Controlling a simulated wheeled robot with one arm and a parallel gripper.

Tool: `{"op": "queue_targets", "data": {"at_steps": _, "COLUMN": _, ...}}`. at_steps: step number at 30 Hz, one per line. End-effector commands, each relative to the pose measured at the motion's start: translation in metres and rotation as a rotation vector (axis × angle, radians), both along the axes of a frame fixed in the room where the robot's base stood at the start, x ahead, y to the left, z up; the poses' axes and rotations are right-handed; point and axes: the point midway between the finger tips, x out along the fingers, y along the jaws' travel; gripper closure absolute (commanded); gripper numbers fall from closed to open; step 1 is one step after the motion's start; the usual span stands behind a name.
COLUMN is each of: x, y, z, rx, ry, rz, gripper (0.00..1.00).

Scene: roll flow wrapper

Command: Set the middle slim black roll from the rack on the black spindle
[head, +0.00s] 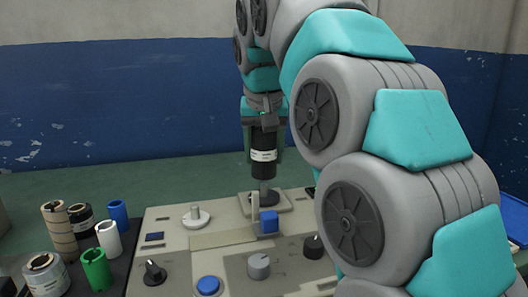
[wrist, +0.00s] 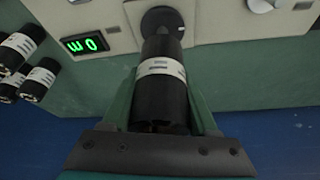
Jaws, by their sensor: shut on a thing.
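A slim black roll with a white label (head: 263,142) hangs upright in my gripper (head: 263,152). In the wrist view the same roll (wrist: 160,98) fills the space between the two fingers of my gripper (wrist: 164,110), which is shut on it. The spindle with the black base (head: 264,201) stands directly below the roll in the head view; part of its grey post shows under the roll. In the wrist view its round black base (wrist: 163,19) shows past the roll's far end. I cannot tell whether the post tip is inside the roll.
A second spindle on a pale base (head: 196,217) stands to the left on the machine. A blue block (head: 268,222), knobs and a blue button (head: 208,286) lie nearer. Several rolls, including a green one (head: 96,269), stand at left. The wrist view shows a green-lit display (wrist: 86,44) and black rolls (wrist: 38,81).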

Motion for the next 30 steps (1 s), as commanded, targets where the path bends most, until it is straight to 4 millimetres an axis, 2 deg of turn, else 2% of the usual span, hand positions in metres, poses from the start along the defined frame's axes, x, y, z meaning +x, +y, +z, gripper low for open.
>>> {"op": "queue_targets", "data": {"at_steps": 30, "x": 0.0005, "y": -0.0005, "z": -0.008, "rx": -0.001, "ry": 0.0, "rz": 0.0, "gripper": 1.0}}
